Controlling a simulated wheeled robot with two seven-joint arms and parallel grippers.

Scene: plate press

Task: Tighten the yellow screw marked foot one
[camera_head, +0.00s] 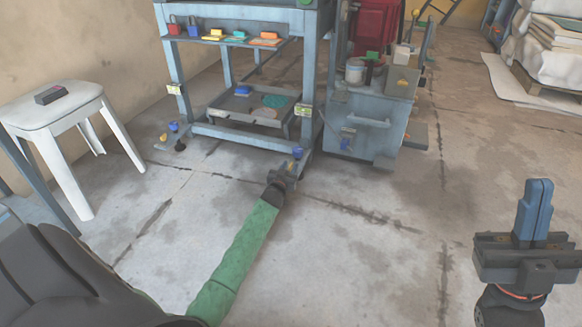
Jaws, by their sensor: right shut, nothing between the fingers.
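The blue-grey press frame (172,60) stands at top centre. A small yellow piece (163,137), possibly a screw, shows low by its left front leg, beside a blue knob (174,126) and a dark foot. Pale tags (306,110) sit on the legs; their writing is too small to read. My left gripper (296,156), on the green-sleeved arm, is low at the base of the right front leg, and hides that foot. Whether it holds anything there is hidden. My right gripper (537,205), with blue fingers, is shut and empty, pointing up at lower right, away from the press.
A white stool (50,112) with a dark block (51,93) stands at left. A blue-grey cabinet (366,120) stands right of the press. Coloured padlocks and cards lie on the press shelf (215,42). White sacks (550,55) are at top right. The concrete floor between is clear.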

